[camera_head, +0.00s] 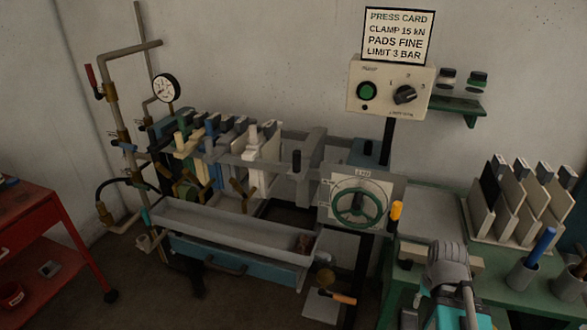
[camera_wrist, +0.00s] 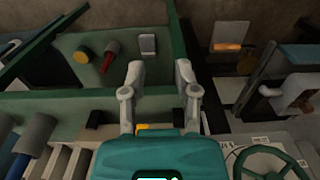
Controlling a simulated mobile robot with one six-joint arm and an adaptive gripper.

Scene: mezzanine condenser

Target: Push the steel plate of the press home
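The press (camera_head: 222,160) stands against the wall in the head view, with several upright plates in white, blue, yellow and dark tones on its rails. A grey steel plate (camera_head: 307,160) with a black handle stands across the rails, right of the pale plates, with a gap between. Beside it is the end block with a green handwheel (camera_head: 358,207), which also shows in the wrist view (camera_wrist: 268,166). My gripper (camera_head: 447,250) is at the lower right, well away from the steel plate. In the wrist view its fingers (camera_wrist: 160,72) are apart with nothing between them.
A control box (camera_head: 390,86) stands on a post behind the press. A green bench (camera_head: 400,284) at the right holds a rack of pale plates (camera_head: 520,205) and cups. A grey trough (camera_head: 225,229) runs along the press front. A red cart (camera_head: 35,235) stands left.

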